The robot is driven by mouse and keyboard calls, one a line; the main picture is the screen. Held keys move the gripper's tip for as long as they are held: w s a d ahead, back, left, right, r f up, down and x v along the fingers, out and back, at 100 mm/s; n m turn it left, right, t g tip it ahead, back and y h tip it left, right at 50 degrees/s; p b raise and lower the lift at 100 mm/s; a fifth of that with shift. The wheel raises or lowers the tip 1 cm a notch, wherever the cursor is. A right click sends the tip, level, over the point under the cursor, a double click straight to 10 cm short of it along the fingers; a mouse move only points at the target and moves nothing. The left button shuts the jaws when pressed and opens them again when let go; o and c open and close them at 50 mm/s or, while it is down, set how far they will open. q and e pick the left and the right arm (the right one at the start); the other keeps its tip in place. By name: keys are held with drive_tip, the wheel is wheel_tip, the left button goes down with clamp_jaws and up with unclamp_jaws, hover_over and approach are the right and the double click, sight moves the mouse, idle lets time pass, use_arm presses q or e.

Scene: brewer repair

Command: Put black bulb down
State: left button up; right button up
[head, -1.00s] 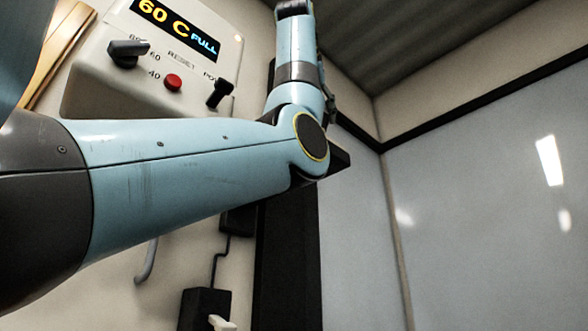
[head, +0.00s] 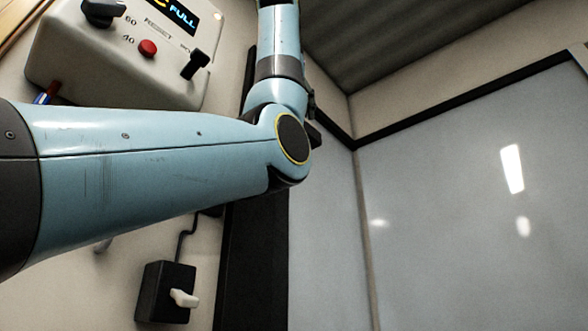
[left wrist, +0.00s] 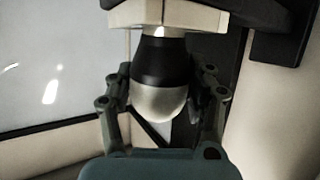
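The black bulb (left wrist: 160,65) shows in the left wrist view, with a black body and a pale, rounded silvery end. My left gripper (left wrist: 160,98) has one finger on each side of it. The fingers are partly closed to about the bulb's width and appear shut on it. The rounded end points toward my palm. The other end meets a pale fitting (left wrist: 180,16) with a bright rim; I cannot tell whether it is seated there. In the head view my left arm reaches up out of the picture, so its gripper and the bulb are hidden. My right gripper is not in view.
A white control box (head: 112,62) with knobs, a red button (head: 148,48) and a display is on the wall behind my left arm. A black switch box (head: 163,292) with a pale lever is below. A large pale panel (head: 470,200) fills the right.

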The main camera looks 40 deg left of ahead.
use_arm(q)
drive_tip(key=o, duration=0.3)
drive_tip(key=shift+o, duration=0.2)
drive_tip(key=shift+s+r, duration=0.1)
drive_tip(key=shift+s, duration=0.1)
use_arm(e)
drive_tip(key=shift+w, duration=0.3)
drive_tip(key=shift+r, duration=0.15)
use_arm(q)
drive_tip(key=shift+w+r+p, duration=0.1)
drive_tip(key=shift+r+p, duration=0.2)
drive_tip(key=shift+p, duration=0.05)
drive_tip(key=b+v, duration=0.1)
drive_tip(key=b, duration=0.1)
drive_tip(key=b+v, duration=0.1)
drive_tip(key=b, duration=0.1)
drive_tip(key=shift+s+d+f, duration=0.2)
drive_tip(key=shift+s, duration=0.15)
drive_tip(key=b+v, duration=0.3)
drive_tip(key=v, duration=0.6)
drive_tip(key=shift+r, duration=0.4)
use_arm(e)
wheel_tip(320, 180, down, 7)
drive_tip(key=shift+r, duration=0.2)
use_arm(q)
drive_tip(key=shift+s+d, duration=0.1)
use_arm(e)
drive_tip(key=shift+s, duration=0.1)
